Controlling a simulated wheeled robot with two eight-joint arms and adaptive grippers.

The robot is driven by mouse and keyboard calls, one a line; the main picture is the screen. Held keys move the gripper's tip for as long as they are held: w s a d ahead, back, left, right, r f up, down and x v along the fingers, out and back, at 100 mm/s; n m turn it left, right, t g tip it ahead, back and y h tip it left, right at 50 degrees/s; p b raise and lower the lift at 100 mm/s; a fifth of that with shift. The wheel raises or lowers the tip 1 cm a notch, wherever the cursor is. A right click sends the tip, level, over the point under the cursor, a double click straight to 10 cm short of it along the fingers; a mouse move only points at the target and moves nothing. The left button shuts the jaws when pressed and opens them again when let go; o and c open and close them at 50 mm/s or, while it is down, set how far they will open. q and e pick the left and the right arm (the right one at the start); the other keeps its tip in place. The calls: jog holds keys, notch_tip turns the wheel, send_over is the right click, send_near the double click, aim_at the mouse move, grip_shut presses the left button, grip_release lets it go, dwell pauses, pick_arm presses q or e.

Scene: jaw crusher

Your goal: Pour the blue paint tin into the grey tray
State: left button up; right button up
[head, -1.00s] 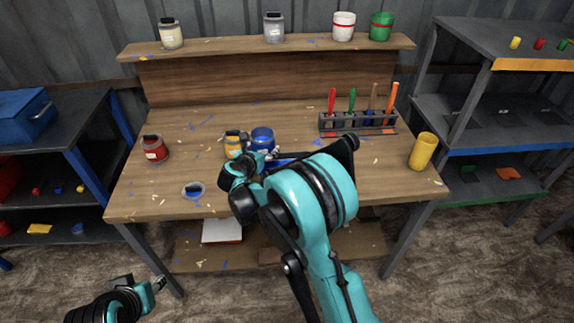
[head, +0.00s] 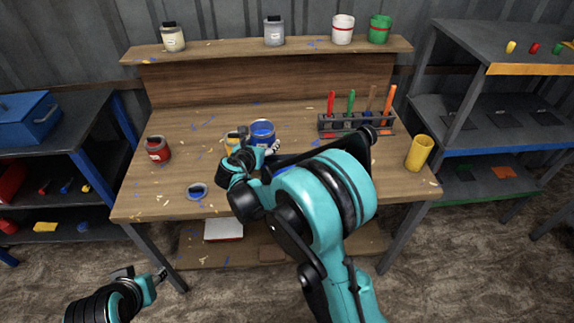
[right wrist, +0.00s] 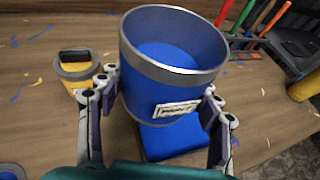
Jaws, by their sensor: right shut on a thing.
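The blue paint tin (head: 262,131) is open at the top, with blue paint inside. It also shows in the right wrist view (right wrist: 172,88), close to upright. My right gripper (head: 272,147) is shut on the tin, with one finger on each side (right wrist: 158,105).
A yellow tin (right wrist: 76,70) stands left of the blue tin. A blue lid-like disc (head: 197,191) lies near the bench's front edge. A red tin (head: 157,150) is at left, a tool rack (head: 345,125) at back right, a yellow cup (head: 418,154) at right.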

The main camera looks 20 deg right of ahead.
jog(key=s+a+r+p, duration=0.2)
jog(key=s+r+p, duration=0.4)
jog(key=s+r, duration=0.2)
jog(key=s+a+r+p, duration=0.3)
jog(key=s+r+p, duration=0.4)
jog(key=s+r, duration=0.2)
jog(key=shift+s, duration=0.55)
